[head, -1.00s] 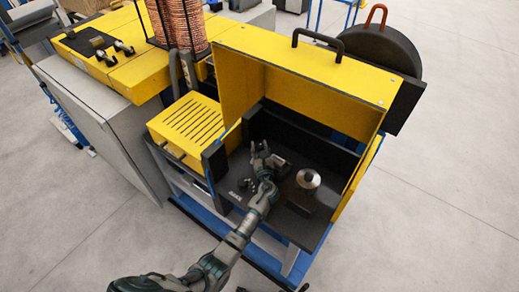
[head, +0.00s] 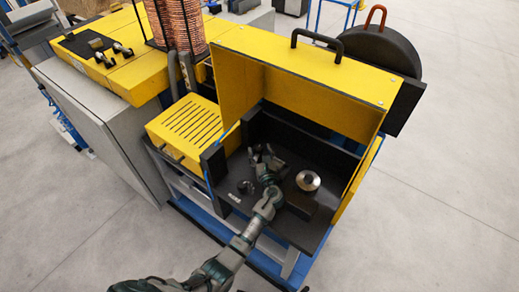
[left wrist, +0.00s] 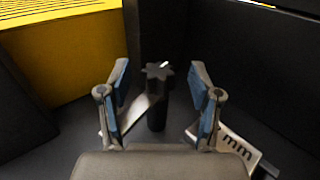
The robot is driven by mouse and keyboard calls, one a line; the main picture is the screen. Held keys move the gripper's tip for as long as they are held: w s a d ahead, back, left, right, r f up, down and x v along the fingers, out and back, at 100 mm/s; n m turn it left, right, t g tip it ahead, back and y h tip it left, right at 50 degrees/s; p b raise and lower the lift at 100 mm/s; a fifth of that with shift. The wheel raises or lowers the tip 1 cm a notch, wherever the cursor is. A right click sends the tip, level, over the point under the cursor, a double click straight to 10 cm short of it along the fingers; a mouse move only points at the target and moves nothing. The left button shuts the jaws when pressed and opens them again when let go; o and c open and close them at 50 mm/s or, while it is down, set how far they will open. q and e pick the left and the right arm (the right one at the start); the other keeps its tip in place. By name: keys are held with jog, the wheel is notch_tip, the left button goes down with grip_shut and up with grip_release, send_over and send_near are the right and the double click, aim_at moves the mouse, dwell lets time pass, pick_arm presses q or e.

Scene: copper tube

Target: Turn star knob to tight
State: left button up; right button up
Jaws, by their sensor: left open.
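In the left wrist view, a black star knob (left wrist: 158,71) stands upright on a dark post. It shows between the two fingers of my left gripper (left wrist: 160,88), with a visible gap on both sides. The fingers are open with blue inner pads, and nothing is held. In the head view, my left gripper (head: 262,156) is inside the black-lined bay under the raised yellow cover. The knob cannot be told apart surely from the dark parts around the gripper there. My right gripper is not in view.
The yellow cover (head: 300,68) stands behind the bay, with a side panel at right. A silver round part (head: 308,180) sits right of my arm. A white label (left wrist: 238,147) with "mm" lies near the right finger. The black back wall (head: 305,135) is close.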

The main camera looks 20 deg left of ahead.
pick_arm(q)
jog(key=v, duration=1)
jog(key=shift+s+d, duration=0.25)
jog(key=shift+s, duration=0.1)
notch_tip(320, 180, up, 7)
jog(key=d+n+g, duration=0.1)
jog(key=n, duration=0.1)
jog(key=w+a+f+g, duration=0.1)
jog(key=w+a+f, duration=0.1)
jog(key=w, duration=0.1)
jog(key=w+a+f+m+g+h, duration=0.1)
jog(key=w+a+f, duration=0.1)
jog(key=w+f, duration=0.1)
jog(key=w+a+f+m+g+h, duration=0.1)
jog(key=w+a+f, duration=0.1)
jog(key=w+a, duration=0.1)
jog(key=shift+w+a+f, duration=0.15)
jog(key=shift+w, duration=0.7)
grip_shut()
